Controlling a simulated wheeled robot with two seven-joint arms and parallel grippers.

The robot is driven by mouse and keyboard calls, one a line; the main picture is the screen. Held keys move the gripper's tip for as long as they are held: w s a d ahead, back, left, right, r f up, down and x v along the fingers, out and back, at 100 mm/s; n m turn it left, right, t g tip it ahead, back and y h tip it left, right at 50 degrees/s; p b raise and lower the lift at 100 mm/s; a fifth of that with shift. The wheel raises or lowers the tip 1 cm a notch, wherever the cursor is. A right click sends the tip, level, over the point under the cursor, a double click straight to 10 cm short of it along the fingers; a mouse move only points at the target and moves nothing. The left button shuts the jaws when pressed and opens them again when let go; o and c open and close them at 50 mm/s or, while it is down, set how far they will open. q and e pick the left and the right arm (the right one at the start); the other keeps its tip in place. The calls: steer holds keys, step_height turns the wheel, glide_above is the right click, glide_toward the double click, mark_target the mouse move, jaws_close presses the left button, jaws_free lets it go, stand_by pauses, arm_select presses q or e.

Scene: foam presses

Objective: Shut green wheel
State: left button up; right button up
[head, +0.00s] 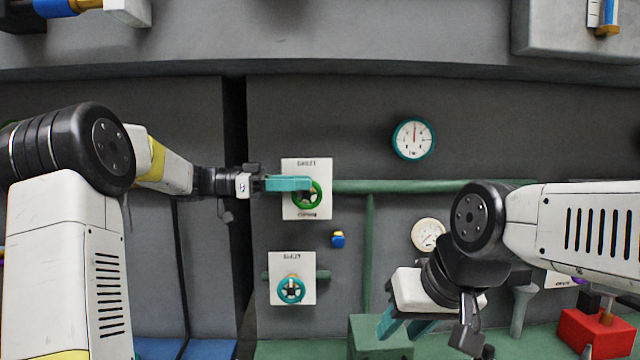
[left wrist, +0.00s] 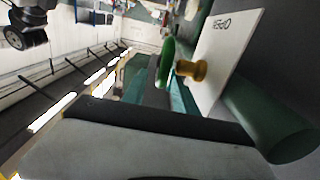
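The green wheel (head: 307,195) is mounted on a white plate (head: 320,172) on the grey wall. My left gripper (head: 309,184) reaches in from the left, its teal fingers overlapping the wheel's upper left part in the head view. I cannot tell whether they touch it or how far apart they are. In the left wrist view the green wheel (left wrist: 167,62) shows edge-on, on a brass stem (left wrist: 190,70) in front of the plate (left wrist: 232,45). A teal part lies close to the wheel there. My right gripper (head: 402,332) is open, pointing down, with nothing seen between its fingers.
A teal wheel (head: 291,289) sits on a lower white plate (head: 306,264). A gauge with a teal rim (head: 413,138) and a pale gauge (head: 428,234) are on the wall. Green pipe (head: 400,187) runs right from the upper plate. A red box (head: 590,335) stands at the lower right.

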arm_select(q)
steer(key=d, duration=0.5)
steer(key=shift+c, duration=0.2)
jaws_close()
